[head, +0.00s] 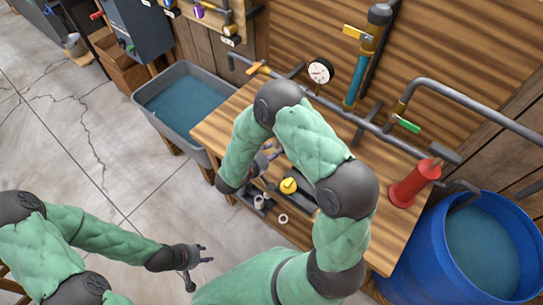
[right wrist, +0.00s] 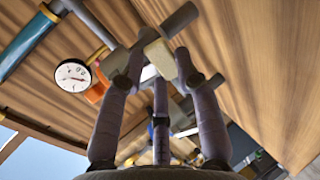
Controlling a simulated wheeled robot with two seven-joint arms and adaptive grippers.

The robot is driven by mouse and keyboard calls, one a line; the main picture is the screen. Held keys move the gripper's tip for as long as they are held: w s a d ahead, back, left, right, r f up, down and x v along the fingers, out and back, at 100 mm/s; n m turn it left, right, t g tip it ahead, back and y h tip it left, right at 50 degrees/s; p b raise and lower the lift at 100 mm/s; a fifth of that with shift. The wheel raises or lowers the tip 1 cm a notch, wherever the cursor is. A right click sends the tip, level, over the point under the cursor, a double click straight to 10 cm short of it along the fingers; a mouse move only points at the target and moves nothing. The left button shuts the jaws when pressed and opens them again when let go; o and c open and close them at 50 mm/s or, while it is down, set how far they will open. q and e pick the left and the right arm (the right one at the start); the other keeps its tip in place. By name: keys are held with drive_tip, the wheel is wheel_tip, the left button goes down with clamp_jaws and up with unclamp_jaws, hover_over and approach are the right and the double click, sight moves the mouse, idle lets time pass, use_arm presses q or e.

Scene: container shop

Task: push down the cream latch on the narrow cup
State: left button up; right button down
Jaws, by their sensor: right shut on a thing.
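In the right wrist view, a cream piece (right wrist: 159,54), which looks like the cream latch, sits between my right gripper's fingertips (right wrist: 160,62). The fingers are shut on it, and they hide much of what it is fixed to. I cannot make out the narrow cup for sure. In the head view my right gripper (head: 266,158) is over the wooden workbench, partly hidden by my right arm. A small white cup (head: 259,201) stands near the bench's front edge, below that gripper. My left gripper (head: 201,268) is open and empty over the floor.
A yellow round piece (head: 288,186) and a pale ring (head: 283,218) are near the front of the bench. A red cylinder (head: 414,184) stands at the right. A grey water tub (head: 148,98) and a blue barrel (head: 405,254) flank the bench. Pipes and a gauge (head: 320,71) line the back.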

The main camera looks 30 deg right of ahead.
drive_tip(key=shift+f+h+b, duration=0.2)
drive_tip(key=shift+h+b, duration=0.2)
drive_tip(key=shift+b, duration=0.45)
drive_tip(key=shift+t, duration=0.3)
drive_tip(key=shift+d, duration=0.1)
drive_tip(key=c, duration=0.9)
unclamp_jaws()
drive_tip(key=v, duration=1.2)
drive_tip(key=shift+r, duration=0.1)
drive_tip(key=shift+w, duration=0.1)
